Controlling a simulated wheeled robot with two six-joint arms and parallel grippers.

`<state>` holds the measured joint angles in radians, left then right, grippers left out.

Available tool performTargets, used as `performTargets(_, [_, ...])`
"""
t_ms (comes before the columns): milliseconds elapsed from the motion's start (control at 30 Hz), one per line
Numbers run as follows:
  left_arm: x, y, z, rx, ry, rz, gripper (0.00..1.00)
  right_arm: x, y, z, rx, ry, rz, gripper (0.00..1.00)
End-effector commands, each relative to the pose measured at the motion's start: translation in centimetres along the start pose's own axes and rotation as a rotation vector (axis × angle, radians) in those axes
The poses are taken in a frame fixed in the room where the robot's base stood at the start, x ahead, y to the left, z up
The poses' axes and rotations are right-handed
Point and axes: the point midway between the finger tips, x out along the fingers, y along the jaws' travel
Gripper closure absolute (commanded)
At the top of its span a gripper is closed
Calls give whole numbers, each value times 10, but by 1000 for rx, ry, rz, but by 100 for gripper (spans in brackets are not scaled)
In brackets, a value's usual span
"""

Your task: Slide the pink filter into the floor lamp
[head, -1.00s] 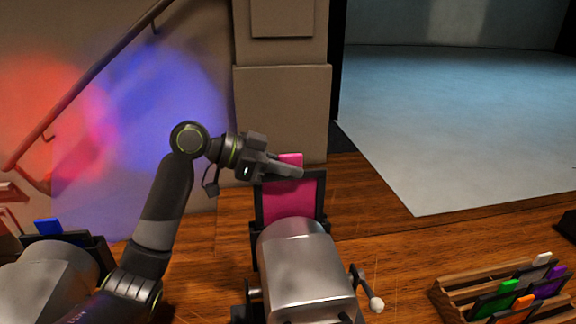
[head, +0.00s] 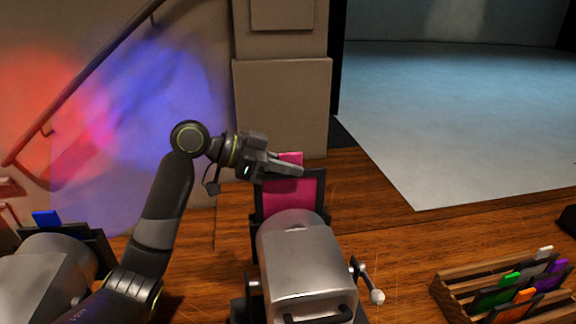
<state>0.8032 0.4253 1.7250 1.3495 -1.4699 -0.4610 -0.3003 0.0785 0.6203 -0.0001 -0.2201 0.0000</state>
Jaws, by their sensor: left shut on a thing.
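The pink filter (head: 288,196) is a pink sheet in a dark frame with a pink tab on top. It stands upright at the far end of the silver floor lamp (head: 305,258), and its lower part is hidden behind the lamp's body. My left gripper (head: 290,170) is shut on the filter's top tab, reaching in from the left. Whether the filter sits fully in the lamp's slot cannot be told from here. My right gripper is not in view.
A second lamp with a blue filter tab (head: 46,218) stands at the lower left. A wooden rack (head: 447,291) with several coloured filters is at the lower right. A handle with a pale knob (head: 377,297) sticks out beside the lamp. Open floor lies behind.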

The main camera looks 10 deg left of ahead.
Motion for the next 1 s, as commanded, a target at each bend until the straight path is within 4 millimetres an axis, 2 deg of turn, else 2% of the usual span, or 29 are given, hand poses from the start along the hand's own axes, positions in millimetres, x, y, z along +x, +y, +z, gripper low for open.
performTargets(267, [1,0,2,0,0,0,100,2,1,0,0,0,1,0])
performTargets(1000, [10,0,23,0,1,0,100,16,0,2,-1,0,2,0])
